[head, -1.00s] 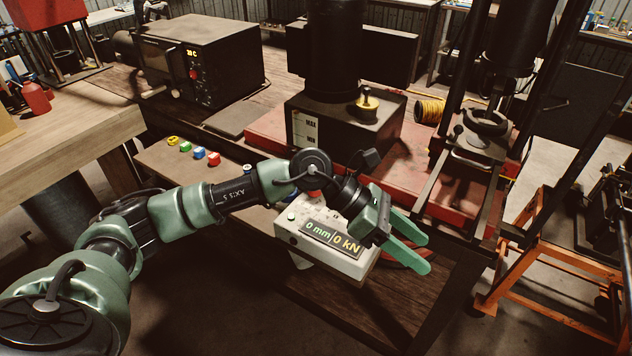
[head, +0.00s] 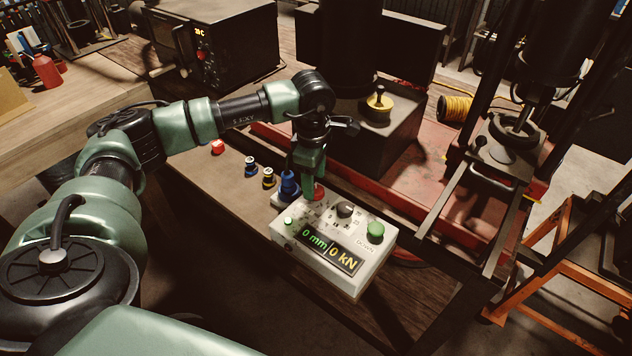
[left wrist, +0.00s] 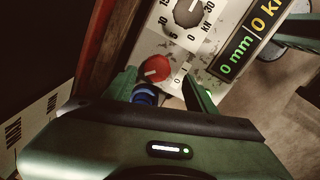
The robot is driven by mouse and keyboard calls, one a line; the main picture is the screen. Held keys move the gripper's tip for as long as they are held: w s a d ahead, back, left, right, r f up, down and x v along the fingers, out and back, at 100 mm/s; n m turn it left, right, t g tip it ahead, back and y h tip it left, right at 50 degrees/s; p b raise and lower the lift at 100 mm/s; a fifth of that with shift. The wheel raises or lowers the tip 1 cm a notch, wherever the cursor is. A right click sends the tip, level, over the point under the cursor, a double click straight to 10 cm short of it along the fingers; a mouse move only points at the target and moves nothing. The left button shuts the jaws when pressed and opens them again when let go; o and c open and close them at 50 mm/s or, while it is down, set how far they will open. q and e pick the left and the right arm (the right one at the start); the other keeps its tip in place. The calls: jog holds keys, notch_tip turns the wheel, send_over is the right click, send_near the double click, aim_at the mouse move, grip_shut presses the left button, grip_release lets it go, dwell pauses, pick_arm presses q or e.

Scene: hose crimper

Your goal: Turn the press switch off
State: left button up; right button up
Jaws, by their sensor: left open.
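The press control box (head: 335,262) is white, with a lit display reading 0 mm and 0 kN. Its red rotary switch (head: 319,192) sits at the back left corner of the top, partly hidden by my left gripper (head: 308,172). In the left wrist view the red switch (left wrist: 155,68) shows a pale pointer line, and a small label with a 0 lies beside it. My left gripper (left wrist: 160,92) is open, one finger on each side of the switch's near edge. I cannot tell whether the fingers touch it. My right gripper is out of view.
The box also carries a black dial (head: 345,210) and a green button (head: 376,230). A blue plug-like part (head: 288,187) stands right beside the gripper. Small coloured spools (head: 268,177) lie on the bench to the left. The red press frame (head: 400,185) is behind.

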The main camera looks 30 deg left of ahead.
aim_at(316, 189)
pick_arm(q)
jog(key=shift+w+f, duration=0.25)
jog(key=shift+f, duration=1)
jog(key=shift+w+f+p, duration=0.15)
jog(key=shift+f+p, duration=0.15)
jog(key=shift+f, duration=0.15)
grip_shut()
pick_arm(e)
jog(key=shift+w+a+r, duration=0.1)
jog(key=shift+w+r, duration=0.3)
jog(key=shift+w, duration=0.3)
